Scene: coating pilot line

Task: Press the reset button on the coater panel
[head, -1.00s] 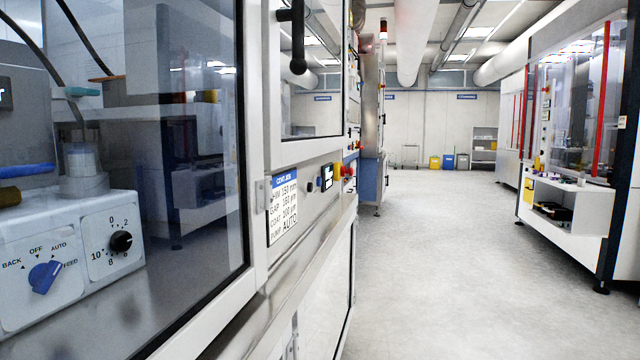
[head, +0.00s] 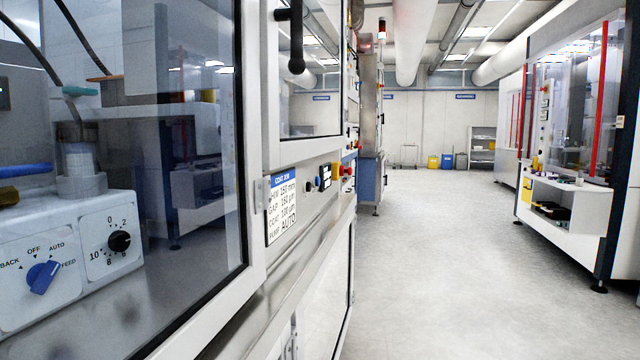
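The coater's front stands close on the left in the head view. Its narrow panel strip (head: 330,196) carries a few small controls, seen at a steep angle. A dark, bluish button (head: 308,188) sits left of a small black display (head: 325,177). A red knob on a yellow base (head: 337,170) and further small red and dark buttons lie beyond it. Which of these is the reset button I cannot tell. A white label card (head: 282,207) with a blue header is fixed left of the controls. Neither of my grippers is in view.
Behind the glass door (head: 200,235) is a white pump unit (head: 60,262) with a blue selector knob and a black dial. A clear grey floor aisle (head: 440,250) runs ahead. Another machine with a white shelf (head: 568,213) stands on the right.

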